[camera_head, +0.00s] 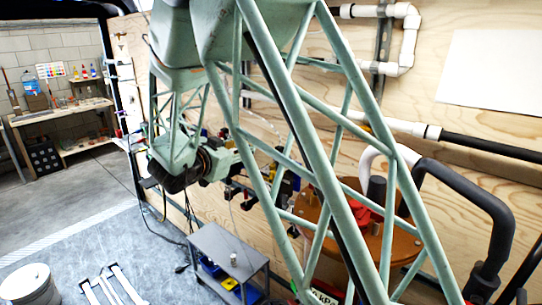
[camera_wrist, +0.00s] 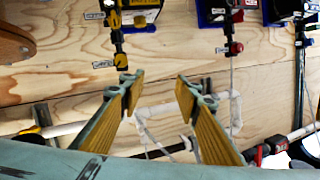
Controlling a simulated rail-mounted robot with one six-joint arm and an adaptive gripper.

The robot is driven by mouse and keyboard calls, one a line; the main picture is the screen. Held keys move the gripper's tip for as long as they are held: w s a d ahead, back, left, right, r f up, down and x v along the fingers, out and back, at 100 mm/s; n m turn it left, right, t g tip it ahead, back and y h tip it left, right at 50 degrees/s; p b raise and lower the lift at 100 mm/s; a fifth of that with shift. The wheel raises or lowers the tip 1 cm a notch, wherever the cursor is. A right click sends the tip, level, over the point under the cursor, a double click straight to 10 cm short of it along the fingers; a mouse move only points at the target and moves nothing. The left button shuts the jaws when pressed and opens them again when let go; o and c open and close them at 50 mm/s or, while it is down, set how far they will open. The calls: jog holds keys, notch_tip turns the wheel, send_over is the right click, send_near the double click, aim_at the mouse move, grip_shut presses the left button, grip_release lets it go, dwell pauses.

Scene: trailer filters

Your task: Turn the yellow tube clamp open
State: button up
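In the wrist view a yellow tube clamp (camera_wrist: 115,19) sits on a dark vertical fitting at the top, left of centre, in front of the plywood wall. My gripper (camera_wrist: 160,82) is open, its two yellow-padded fingers spread apart with nothing between them. The clamp lies beyond the fingertips, above the left finger in the picture, and does not touch them. Its exact turn position is too small to tell. In the head view my arm hides much of the wall, and I cannot make out the gripper's fingers or this clamp clearly.
A red clamp (camera_wrist: 236,48) sits on a similar fitting to the right. White pipes run across the plywood wall (camera_wrist: 70,70). In the head view a grey cart (camera_head: 228,250) stands below the arm, and a round brown lid (camera_head: 400,245) with thick hoses is at right.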

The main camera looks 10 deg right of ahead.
jog(key=s+f+m+g+h+p, duration=0.1)
jog(key=s+f+g+h, duration=0.1)
jog(key=s+f+h, duration=0.3)
jog(key=shift+s+a+f+m+h, duration=0.25)
jog(key=shift+s+m+h, duration=0.05)
jog(key=shift+s+m, duration=0.1)
jog(key=shift+w+d, duration=0.1)
jog(key=shift+d, duration=0.05)
dwell(0.4)
jog(key=shift+p+x, duration=0.55)
jog(key=shift+x, duration=6.2)
jog(key=shift+f, duration=0.15)
jog(key=shift+c, duration=0.7)
jog(key=c, duration=0.7)
